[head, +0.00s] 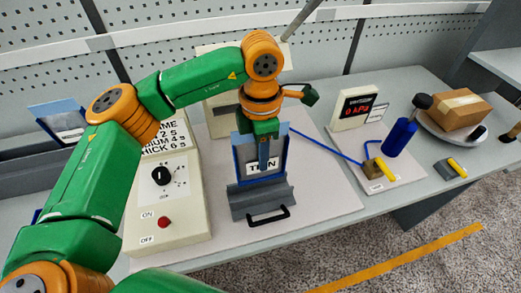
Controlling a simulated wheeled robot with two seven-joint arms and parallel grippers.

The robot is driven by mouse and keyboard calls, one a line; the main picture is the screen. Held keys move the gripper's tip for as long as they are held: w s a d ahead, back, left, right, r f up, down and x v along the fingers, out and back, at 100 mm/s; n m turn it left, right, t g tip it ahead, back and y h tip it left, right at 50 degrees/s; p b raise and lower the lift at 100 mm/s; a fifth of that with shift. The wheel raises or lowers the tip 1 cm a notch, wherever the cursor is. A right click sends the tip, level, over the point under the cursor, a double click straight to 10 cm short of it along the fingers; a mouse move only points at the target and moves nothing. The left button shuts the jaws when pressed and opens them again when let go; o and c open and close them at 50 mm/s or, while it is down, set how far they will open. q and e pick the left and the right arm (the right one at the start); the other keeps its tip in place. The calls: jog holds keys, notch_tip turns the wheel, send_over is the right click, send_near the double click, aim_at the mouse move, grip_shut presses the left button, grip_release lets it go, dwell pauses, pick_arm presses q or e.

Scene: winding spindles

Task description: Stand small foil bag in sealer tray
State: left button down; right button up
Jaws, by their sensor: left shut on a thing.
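My left gripper (264,160) points down in the middle of the head view. It is shut on the top part of a flat, upright bag (279,158) with blue edges, a paler face and a partly covered white label. The fingers hide the middle of the label. The bag's lower end is at the grey sealer tray (248,203), which has a black handle at its front. I cannot tell whether the bag touches the tray floor. The sealer's beige control box (182,225), with a dial and a red button, stands left of the tray. My right gripper is not in view.
A gauge with a red display (357,108), a blue cylinder (399,138) and a blue hose stand to the right. A cardboard box (460,107) lies on a round plate farther right. Another blue-edged flat item (60,116) leans at the left back.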

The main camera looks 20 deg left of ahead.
aim_at(260, 175)
pick_arm(q)
notch_tip(260, 175, down, 3)
jog(key=shift+a+r+b, duration=0.1)
jog(key=shift+a+b, duration=0.05)
jog(key=shift+b, duration=0.7)
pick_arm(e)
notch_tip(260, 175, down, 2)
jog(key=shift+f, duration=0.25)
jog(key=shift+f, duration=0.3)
pick_arm(q)
jog(key=shift+f+b, duration=2.65)
jog(key=shift+f, duration=0.1)
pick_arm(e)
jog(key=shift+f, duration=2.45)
pick_arm(q)
jog(key=c, duration=0.5)
grip_release()
